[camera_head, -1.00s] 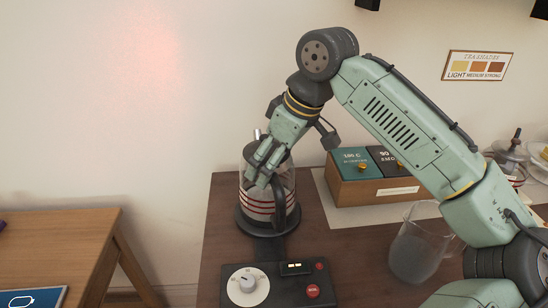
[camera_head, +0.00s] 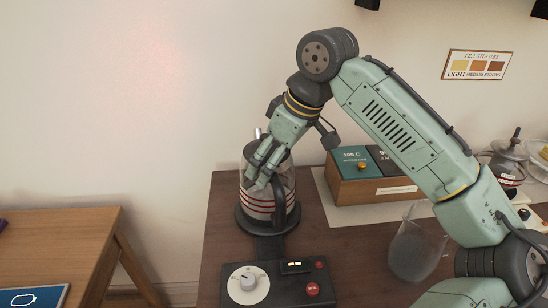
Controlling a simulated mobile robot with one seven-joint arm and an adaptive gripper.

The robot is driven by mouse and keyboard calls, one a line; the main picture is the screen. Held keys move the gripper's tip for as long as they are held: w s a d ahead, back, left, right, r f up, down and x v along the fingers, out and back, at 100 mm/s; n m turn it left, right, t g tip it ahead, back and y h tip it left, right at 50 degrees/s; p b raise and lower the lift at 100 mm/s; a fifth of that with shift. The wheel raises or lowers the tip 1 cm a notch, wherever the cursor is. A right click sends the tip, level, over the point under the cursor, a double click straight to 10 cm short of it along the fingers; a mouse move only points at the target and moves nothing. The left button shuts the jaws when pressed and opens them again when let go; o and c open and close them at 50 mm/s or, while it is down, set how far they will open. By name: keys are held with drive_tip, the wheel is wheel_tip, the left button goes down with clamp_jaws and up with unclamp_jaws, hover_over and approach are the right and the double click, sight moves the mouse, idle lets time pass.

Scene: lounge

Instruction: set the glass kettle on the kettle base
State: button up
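The glass kettle (camera_head: 258,203), clear with red stripes, a dark lid and a dark handle (camera_head: 280,212), stands upright on the round dark kettle base (camera_head: 248,226). The base joins a dark control panel (camera_head: 262,287) in front. My gripper (camera_head: 259,172) points down at the top of the handle, in front of the kettle's upper body. Its fingers overlap the kettle and handle in this view. Whether they are closed on the handle or apart from it is not clear.
A wooden box with a teal panel (camera_head: 353,160) stands right of the kettle. A clear glass jug (camera_head: 414,247) stands at the front right, partly behind my arm. A red-striped glass vessel (camera_head: 510,170) is at the far right. A lower wooden table (camera_head: 60,235) is at left.

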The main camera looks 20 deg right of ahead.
drive_tip(key=shift+f, duration=0.35)
idle(0.3)
drive_tip(key=o, duration=1.7)
drive_tip(key=shift+c, duration=0.2)
drive_tip(key=shift+f, duration=0.1)
drive_tip(key=p+v, duration=0.2)
drive_tip(key=v, duration=0.9)
